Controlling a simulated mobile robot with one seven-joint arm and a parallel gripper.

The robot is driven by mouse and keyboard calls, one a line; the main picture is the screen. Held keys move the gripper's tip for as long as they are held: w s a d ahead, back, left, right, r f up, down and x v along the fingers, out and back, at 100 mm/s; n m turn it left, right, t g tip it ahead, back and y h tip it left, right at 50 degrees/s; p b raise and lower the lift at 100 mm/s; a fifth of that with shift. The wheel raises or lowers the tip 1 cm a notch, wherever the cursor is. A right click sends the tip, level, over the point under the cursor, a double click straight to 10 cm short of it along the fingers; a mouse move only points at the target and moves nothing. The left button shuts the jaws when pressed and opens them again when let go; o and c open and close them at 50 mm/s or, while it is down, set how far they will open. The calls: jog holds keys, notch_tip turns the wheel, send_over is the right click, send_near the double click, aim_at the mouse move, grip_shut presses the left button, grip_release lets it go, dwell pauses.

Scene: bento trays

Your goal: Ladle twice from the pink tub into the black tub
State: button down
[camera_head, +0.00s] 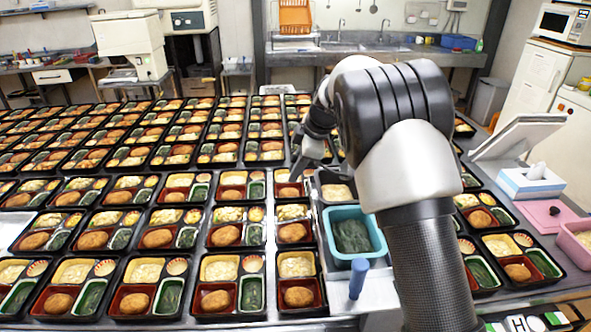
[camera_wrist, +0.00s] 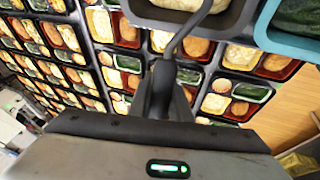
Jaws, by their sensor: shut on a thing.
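A pink tub (camera_head: 574,243) is at the right edge of the head view, cut off by the frame, with pale contents. A black or dark grey tub (camera_wrist: 237,22) with pale food shows at the top of the wrist view; it appears beside the teal tub in the head view (camera_head: 321,190), partly behind my arm. My gripper (camera_wrist: 166,82) is shut on a thin dark handle (camera_wrist: 185,32), seemingly the ladle's, which curves up over the black tub. The ladle's bowl is not visible. In the head view my gripper (camera_head: 309,160) is partly hidden by my arm.
A teal tub (camera_head: 328,240) with dark green food stands in front of the black tub, near a blue handle (camera_head: 359,277). Bento trays (camera_head: 187,254) crowd the table. A tissue box (camera_head: 530,184) and a pink board (camera_head: 545,215) lie at right.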

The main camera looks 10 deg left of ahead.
jog(key=shift+r, duration=0.1)
jog(key=shift+r+p, duration=1.5)
jog(key=shift+r, duration=1.45)
jog(key=shift+f+b, duration=0.2)
jog(key=shift+b, duration=0.35)
